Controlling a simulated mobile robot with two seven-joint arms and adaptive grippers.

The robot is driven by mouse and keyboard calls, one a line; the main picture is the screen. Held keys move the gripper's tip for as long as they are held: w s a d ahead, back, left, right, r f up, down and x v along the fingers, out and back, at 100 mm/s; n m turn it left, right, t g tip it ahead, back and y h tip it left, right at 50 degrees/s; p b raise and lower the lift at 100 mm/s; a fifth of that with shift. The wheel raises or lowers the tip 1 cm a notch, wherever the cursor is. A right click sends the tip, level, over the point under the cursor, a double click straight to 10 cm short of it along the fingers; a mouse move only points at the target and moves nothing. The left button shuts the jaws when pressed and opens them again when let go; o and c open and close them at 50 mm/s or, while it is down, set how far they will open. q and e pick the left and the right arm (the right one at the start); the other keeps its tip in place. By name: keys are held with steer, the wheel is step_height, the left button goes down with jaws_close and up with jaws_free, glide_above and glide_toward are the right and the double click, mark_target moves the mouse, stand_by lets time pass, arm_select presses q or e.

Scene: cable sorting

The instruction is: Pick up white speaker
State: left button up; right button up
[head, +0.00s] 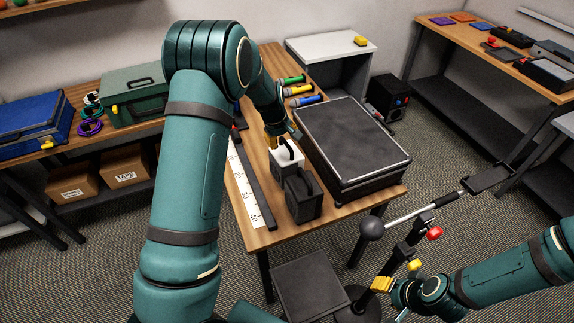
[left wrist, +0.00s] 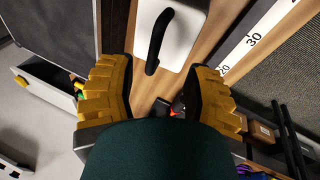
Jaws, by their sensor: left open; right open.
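The white speaker (head: 291,161) stands on the wooden table, just behind the black speaker (head: 303,194). In the left wrist view its white top (left wrist: 188,38) fills the upper middle, with a black curved handle (left wrist: 166,33) on it. My left gripper (head: 278,138) is at the far side of the white speaker, partly hidden by my arm. In the left wrist view its yellow fingers (left wrist: 162,68) are spread, with the handle's near end between the tips; contact cannot be told. My right gripper (head: 383,284) is open and empty at lower right, away from the table.
A large black case (head: 352,145) lies right of the speakers. A white ruler strip (head: 243,185) runs along the left. Several coloured handheld items (head: 297,90) lie behind. A black stand with a grey ball (head: 372,229) stands before the table, near my right gripper.

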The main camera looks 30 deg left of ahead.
mark_target(286, 142)
arm_select(q)
steer(key=shift+w+f, duration=0.2)
steer(key=shift+f, duration=0.45)
steer(key=shift+w+x, duration=0.25)
steer(key=shift+x, duration=1.05)
steer(key=shift+w+x, duration=0.25)
steer(key=shift+x, duration=1.05)
steer(key=shift+r, duration=0.2)
jaws_close()
steer(key=shift+w, duration=0.1)
